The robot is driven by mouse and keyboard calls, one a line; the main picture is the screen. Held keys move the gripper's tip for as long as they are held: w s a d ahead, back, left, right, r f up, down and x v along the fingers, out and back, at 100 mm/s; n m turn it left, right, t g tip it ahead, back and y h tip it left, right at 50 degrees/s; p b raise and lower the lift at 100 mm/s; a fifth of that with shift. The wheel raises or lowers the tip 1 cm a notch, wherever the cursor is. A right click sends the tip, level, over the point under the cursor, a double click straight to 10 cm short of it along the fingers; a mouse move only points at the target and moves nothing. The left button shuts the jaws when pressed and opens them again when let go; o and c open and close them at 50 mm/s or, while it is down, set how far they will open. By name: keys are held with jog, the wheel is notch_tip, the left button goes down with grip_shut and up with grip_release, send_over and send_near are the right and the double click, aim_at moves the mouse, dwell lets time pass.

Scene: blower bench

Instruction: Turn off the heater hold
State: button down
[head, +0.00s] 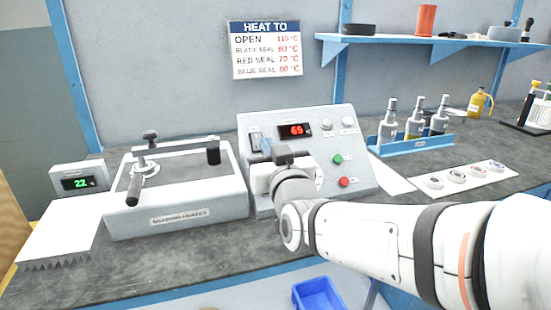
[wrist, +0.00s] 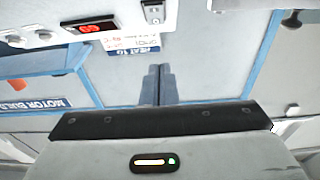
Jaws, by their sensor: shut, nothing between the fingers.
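The control box (head: 300,118) stands mid-bench with a sloped grey panel. Its red display (head: 296,130) appears to read 69. A small switch (head: 255,139) sits at the panel's upper left, and also shows at the top edge of the wrist view (wrist: 153,11). A green button (head: 338,159) and a red button (head: 344,182) are on the right. I cannot read any heater hold label or the switch's position. My gripper (head: 266,146) is shut and empty in front of the panel's left part, just right of the switch in the head view. Its fingertips (wrist: 160,70) appear apart from the switch. My wrist hides the lower left panel.
Two white round knobs or lamps (head: 337,123) are at the panel's upper right. A grey machine (head: 180,222) with a lever stands left, beside a green display (head: 77,183). A blue bottle rack (head: 415,145) and a card of rings (head: 470,180) lie right.

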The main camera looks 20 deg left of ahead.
aim_at(257, 142)
jog(key=x, duration=0.4)
jog(key=shift+f, duration=0.1)
jog(key=shift+w+a+f+b, duration=0.35)
jog(key=shift+w+a+f, duration=0.2)
jog(key=shift+w, duration=0.25)
jog(key=shift+w+a+f+b, duration=0.35)
jog(key=shift+w+a+f, duration=0.25)
jog(key=shift+w, duration=0.15)
jog(key=shift+d, duration=0.1)
